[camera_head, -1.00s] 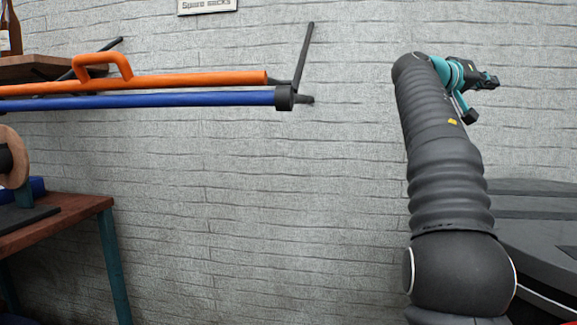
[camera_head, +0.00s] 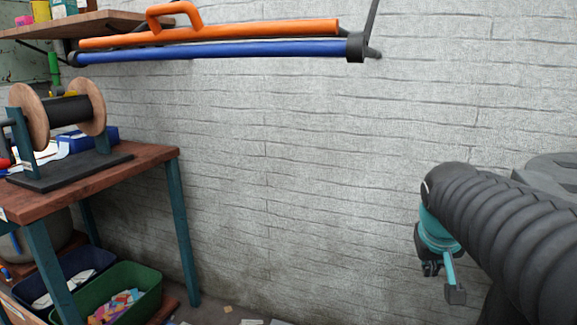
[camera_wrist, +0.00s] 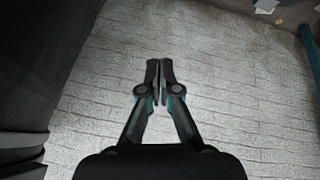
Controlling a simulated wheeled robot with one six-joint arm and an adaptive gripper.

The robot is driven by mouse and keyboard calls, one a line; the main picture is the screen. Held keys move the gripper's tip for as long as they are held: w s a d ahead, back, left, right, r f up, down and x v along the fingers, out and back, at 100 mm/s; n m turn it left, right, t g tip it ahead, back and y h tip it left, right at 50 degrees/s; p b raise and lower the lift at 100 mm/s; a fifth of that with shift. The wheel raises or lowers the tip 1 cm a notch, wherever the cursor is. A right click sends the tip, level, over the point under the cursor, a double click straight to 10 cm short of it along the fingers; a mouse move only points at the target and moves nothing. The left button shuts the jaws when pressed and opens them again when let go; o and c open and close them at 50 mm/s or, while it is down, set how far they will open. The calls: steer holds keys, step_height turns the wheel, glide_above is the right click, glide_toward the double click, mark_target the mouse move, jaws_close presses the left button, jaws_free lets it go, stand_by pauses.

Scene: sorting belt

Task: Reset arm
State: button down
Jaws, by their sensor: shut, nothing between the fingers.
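My gripper (camera_wrist: 159,66) is in the middle of the wrist view, its two dark fingers shut together with nothing between them. Behind it is only the pale brick wall. In the head view my gripper (camera_head: 431,268) is small and dark below the teal wrist, at the lower right. My arm is bent, with its black ribbed sleeve reaching in from the right edge and the wrist hanging low. The gripper is apart from the wall and touches nothing that I can see.
A wooden table (camera_head: 150,158) with a cable spool (camera_head: 70,110) stands at the left. A green bin (camera_head: 150,287) of colourful pieces and a dark blue bin (camera_head: 103,258) sit below. Orange (camera_head: 250,32) and blue (camera_head: 230,49) poles hang on the wall. The middle is clear.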

steer(key=s+a+f+y, duration=0.1)
steer(key=s+a+f, duration=0.2)
steer(key=s+a, duration=0.2)
steer(key=s+a+f+n+y, duration=0.1)
steer(key=s+a+f, duration=0.3)
steer(key=s, duration=0.5)
steer(key=shift+s+a+t+y, duration=0.15)
steer(key=shift+a+t+y, duration=0.25)
steer(key=shift+a, duration=0.55)
